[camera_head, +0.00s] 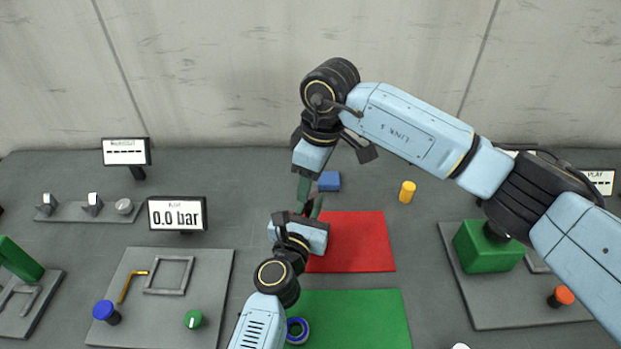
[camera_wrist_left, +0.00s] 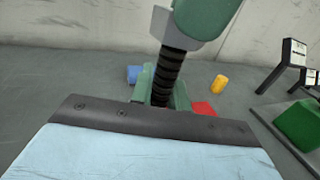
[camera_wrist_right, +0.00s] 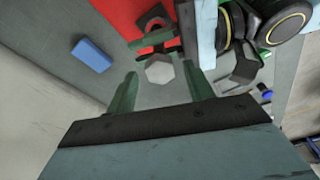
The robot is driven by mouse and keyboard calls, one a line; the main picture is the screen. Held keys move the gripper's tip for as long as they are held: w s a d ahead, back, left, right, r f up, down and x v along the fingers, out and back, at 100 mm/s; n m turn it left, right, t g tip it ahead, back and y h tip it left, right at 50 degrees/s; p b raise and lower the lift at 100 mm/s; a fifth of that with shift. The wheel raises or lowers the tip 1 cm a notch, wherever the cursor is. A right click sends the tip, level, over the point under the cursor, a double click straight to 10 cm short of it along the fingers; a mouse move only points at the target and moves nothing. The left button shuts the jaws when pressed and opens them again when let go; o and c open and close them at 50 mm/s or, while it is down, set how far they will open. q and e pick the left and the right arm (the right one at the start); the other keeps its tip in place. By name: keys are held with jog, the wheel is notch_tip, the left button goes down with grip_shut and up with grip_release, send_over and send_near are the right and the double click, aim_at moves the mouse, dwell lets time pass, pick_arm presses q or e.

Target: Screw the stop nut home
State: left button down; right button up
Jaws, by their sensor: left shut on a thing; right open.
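A black threaded rod (camera_wrist_left: 168,75) stands between the green fingers of my left gripper (camera_wrist_left: 163,90), which is shut on it. A light grey hexagonal piece (camera_wrist_right: 160,70) shows at the rod's upper end; I cannot tell whether it is the stop nut or the rod's head. My right gripper (camera_wrist_right: 160,84) is open, its fingers on either side of the hexagonal piece and apart from it. In the head view my right gripper (camera_head: 305,188) points down just above my left gripper (camera_head: 316,208), and the fingers hide the rod. A dark hexagonal part (camera_wrist_right: 155,17) shows beyond the left fingers.
A red mat (camera_head: 360,245) and a green mat (camera_head: 365,318) lie under the arms, with a blue ring (camera_head: 297,331) on the green one. A blue block (camera_head: 328,181) and yellow cylinder (camera_head: 407,192) stand behind. Grey panels (camera_head: 215,275) with displays flank the mats.

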jog(key=shift+r, duration=2)
